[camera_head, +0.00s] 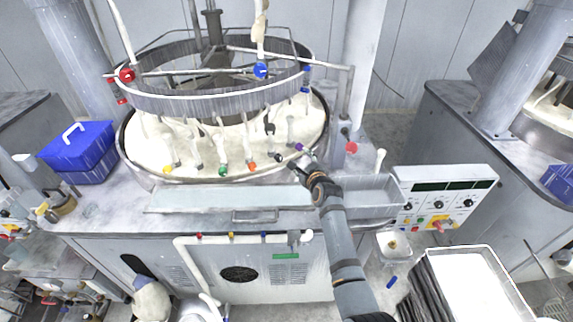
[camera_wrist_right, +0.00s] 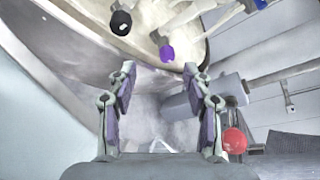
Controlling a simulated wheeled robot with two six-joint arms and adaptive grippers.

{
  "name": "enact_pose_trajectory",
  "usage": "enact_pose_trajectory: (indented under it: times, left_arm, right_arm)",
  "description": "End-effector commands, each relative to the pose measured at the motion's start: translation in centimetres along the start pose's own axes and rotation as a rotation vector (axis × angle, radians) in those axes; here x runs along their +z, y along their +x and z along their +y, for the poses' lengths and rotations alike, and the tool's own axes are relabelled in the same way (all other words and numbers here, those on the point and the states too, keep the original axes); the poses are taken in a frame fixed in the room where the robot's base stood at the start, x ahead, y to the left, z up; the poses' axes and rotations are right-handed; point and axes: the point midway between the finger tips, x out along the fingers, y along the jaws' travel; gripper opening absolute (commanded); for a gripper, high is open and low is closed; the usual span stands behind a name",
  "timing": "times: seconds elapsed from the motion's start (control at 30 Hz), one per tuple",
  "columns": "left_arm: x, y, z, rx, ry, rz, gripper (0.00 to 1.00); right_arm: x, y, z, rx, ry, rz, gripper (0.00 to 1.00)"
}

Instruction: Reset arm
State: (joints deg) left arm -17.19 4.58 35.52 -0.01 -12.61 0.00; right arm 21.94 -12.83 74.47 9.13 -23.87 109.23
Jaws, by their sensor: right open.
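My right arm (camera_head: 342,235) reaches up from the bottom of the head view to the front right rim of the polishing machine's round basin (camera_head: 145,150). My right gripper (camera_head: 302,166) is at its end, small and partly hard to make out there. In the right wrist view the two fingers of this gripper (camera_wrist_right: 160,75) stand apart with nothing between them. A black knob (camera_wrist_right: 121,22) and a purple knob (camera_wrist_right: 167,53) show beyond the fingertips. A red ball knob (camera_wrist_right: 235,141) is to the right of the fingers. My left gripper is not in view.
A raised metal ring (camera_head: 215,101) with red and blue valves stands over the basin. A control panel (camera_head: 447,197) and an open tray (camera_head: 480,285) are to the right of my arm. A blue box (camera_head: 77,152) sits at left. The front ledge (camera_head: 230,200) is clear.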

Motion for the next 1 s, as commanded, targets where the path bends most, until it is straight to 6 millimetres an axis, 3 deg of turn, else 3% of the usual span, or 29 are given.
enact_pose_trajectory:
  times: [0.03, 0.27, 0.7, 1.0]
  left_arm:
    - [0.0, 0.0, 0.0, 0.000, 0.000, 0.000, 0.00]
    - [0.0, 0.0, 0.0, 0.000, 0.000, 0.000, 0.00]
    - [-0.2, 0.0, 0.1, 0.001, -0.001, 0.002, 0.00]
    - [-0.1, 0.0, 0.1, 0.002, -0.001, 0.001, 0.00]
  right_arm:
    - [3.3, -0.5, 5.5, 0.066, 0.097, -0.031, 0.51]
    - [3.3, 0.0, 5.5, 0.067, 0.097, -0.031, 0.51]
    - [3.9, 5.7, 5.6, 0.066, 0.094, -0.037, 0.51]
    - [3.5, 7.3, 5.7, 0.066, 0.092, -0.031, 0.51]
